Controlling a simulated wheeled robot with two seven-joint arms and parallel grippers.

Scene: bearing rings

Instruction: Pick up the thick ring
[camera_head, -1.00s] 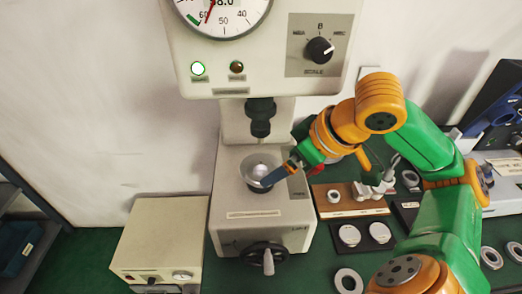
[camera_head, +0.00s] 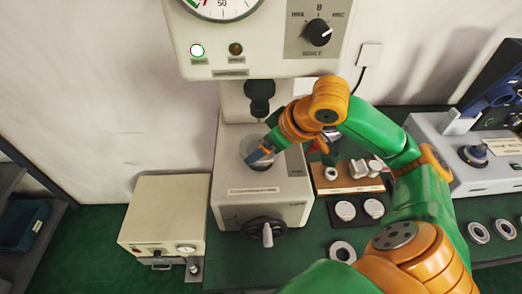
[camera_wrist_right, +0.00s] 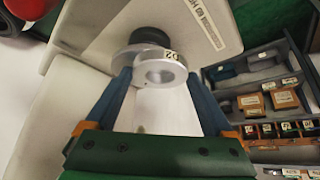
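A silver ring (camera_wrist_right: 160,72) with a small number tag on its side sits between the two blue fingers of my right gripper (camera_wrist_right: 160,76) in the wrist view. It overlaps the silver round anvil plate (camera_wrist_right: 118,58) of the tester. The fingertips flank the ring closely, but I cannot tell whether they press on it. In the head view my right gripper (camera_head: 260,155) is over the anvil plate (camera_head: 250,143) and partly hides it. My left gripper is not in view.
To the right are a wooden board (camera_head: 350,186) with a small ring (camera_head: 331,173), two pale discs (camera_head: 345,210) on black pads, and a loose ring (camera_head: 343,250). More rings (camera_head: 478,231) lie further right.

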